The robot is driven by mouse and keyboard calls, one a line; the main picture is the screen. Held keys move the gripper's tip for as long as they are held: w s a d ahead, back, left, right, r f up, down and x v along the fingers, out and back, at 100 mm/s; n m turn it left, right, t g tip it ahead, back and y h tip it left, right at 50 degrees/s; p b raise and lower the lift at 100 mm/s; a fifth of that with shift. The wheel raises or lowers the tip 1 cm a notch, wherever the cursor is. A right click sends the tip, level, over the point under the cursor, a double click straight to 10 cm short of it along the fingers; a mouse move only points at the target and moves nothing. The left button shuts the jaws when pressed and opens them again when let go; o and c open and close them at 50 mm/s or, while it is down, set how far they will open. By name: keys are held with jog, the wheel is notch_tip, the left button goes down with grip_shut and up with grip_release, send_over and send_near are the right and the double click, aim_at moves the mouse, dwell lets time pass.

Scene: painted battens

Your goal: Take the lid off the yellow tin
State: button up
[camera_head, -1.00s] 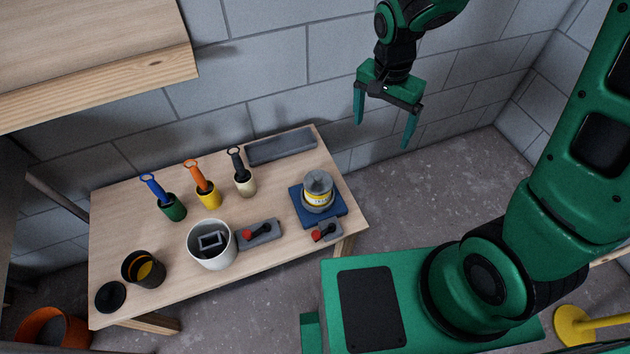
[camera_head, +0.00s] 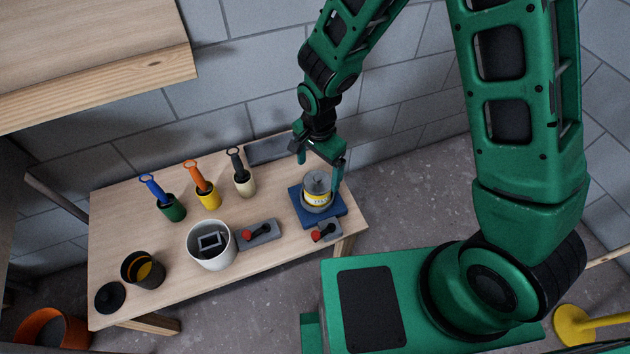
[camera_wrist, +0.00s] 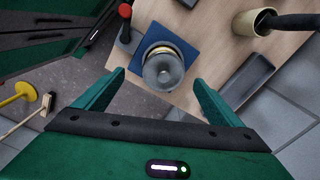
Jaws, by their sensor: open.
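The yellow tin (camera_head: 315,197) stands on a blue square base (camera_head: 331,210) at the right end of the wooden table. Its grey lid (camera_head: 318,182) with a knob sits on top. In the wrist view the lid (camera_wrist: 163,70) appears ahead of the fingertips, with a thin yellow band of the tin (camera_wrist: 160,46) showing behind it. My gripper (camera_head: 319,168) is open and empty, just above and behind the tin in the head view. Its two fingers (camera_wrist: 160,78) lie apart on either side of the lid in the wrist view, not visibly touching it.
A red-knobbed grey block (camera_head: 327,232) is close in front of the blue base. A long grey tray (camera_head: 268,149) lies at the back edge. Several handled cups, a white bucket (camera_head: 211,262) and a dark cup (camera_head: 142,270) stand further left. A wall is behind.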

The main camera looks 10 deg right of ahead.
aim_at(317, 178)
jog(key=shift+w+a+f, duration=0.1)
jog(key=shift+w+f, duration=0.1)
jog(key=shift+f, duration=1.1)
jog(key=shift+w+f, duration=0.15)
jog(key=shift+f, duration=1.15)
jog(key=c, duration=1.1)
